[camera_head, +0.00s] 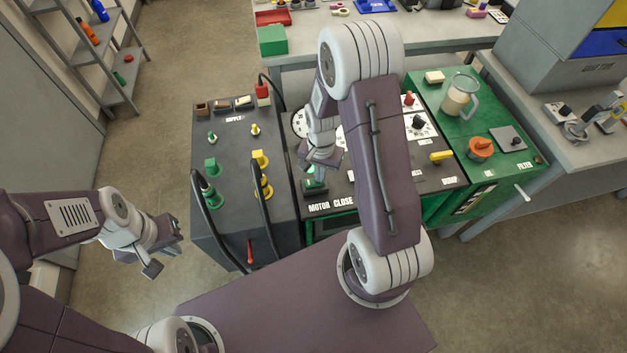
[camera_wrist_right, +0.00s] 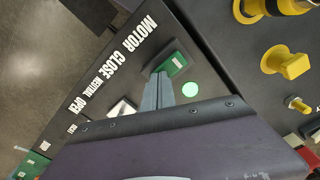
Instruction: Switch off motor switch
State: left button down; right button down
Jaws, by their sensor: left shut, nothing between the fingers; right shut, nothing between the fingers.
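The motor switch is a green rocker by the "MOTOR" lettering on the dark cart panel. It shows in the right wrist view (camera_wrist_right: 174,64) and, partly hidden under my right gripper, in the head view (camera_head: 315,187). A round green lamp (camera_wrist_right: 190,89) glows beside it. My right gripper (camera_head: 322,160) is over the panel, shut and empty. In the right wrist view its closed fingertips (camera_wrist_right: 159,86) are right at the rocker's near edge; I cannot tell whether they touch it. My left gripper (camera_head: 160,252) is shut and empty, off to the left over the floor.
A pale lever (camera_wrist_right: 122,108) sits by the close, neutral and open lettering. The dark supply box (camera_head: 215,130) with green and yellow plugs and cables stands left. The green filter unit (camera_head: 445,95) with a jug stands right.

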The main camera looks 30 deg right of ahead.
notch_tip(320, 180, up, 7)
jog(key=p, duration=0.6)
jog(key=shift+p, duration=0.35)
